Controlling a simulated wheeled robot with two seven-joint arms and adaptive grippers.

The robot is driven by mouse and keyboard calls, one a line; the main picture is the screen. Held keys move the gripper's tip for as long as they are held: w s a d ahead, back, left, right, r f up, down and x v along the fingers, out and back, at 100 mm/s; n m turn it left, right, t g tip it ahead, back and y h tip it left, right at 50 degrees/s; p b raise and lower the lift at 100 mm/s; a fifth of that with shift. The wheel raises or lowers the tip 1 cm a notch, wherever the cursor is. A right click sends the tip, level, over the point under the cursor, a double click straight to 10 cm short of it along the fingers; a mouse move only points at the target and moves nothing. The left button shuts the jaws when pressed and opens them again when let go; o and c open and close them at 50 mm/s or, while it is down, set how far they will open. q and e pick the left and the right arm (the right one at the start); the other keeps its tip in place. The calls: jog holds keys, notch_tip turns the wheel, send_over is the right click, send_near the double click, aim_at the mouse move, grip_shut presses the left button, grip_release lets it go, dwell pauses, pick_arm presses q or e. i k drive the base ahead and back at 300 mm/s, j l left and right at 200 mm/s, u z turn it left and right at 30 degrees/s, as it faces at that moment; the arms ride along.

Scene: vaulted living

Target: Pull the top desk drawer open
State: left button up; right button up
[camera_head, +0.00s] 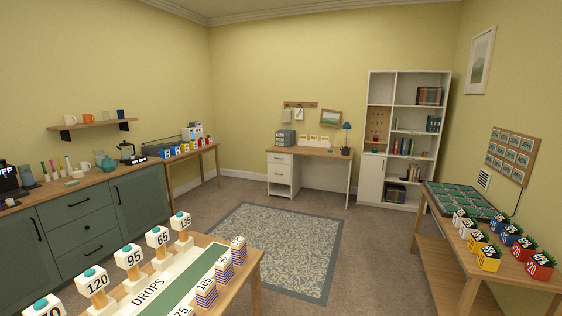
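The desk (325,153) stands against the far wall, with a wooden top and white body. Its top drawer (279,159) is at the upper left of the desk, under the desktop, and looks closed. The drawer's handle is too small to make out clearly. Neither of my grippers is in the head view, so their state is hidden.
A patterned rug (275,245) lies on the open floor before the desk. A table with numbered blocks (185,275) is in the near foreground. Green cabinets (85,232) line the left. A table with colored pots (480,235) is at right. A white bookshelf (371,190) stands right of the desk.

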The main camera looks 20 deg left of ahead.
aim_at(274, 157)
jog(key=i+l+z, duration=0.1)
jog(key=i, duration=0.45)
jog(key=i+l+z, duration=0.15)
jog(key=i, duration=0.4)
jog(key=i+u, duration=0.15)
jog(key=i, duration=0.65)
jog(key=i+u, duration=0.1)
jog(key=i, duration=0.7)
jog(key=i+l+u, duration=0.15)
jog(key=i, duration=0.65)
jog(key=i+u, duration=0.45)
jog(key=i, duration=0.35)
jog(key=i+u, duration=0.3)
jog(key=i, duration=0.15)
jog(key=i+l+u, duration=0.1)
jog(key=i+u, duration=0.15)
jog(key=i, duration=0.2)
jog(key=i+j, duration=0.1)
jog(key=i, duration=0.45)
jog(key=i+j, duration=0.1)
jog(key=i, duration=0.4)
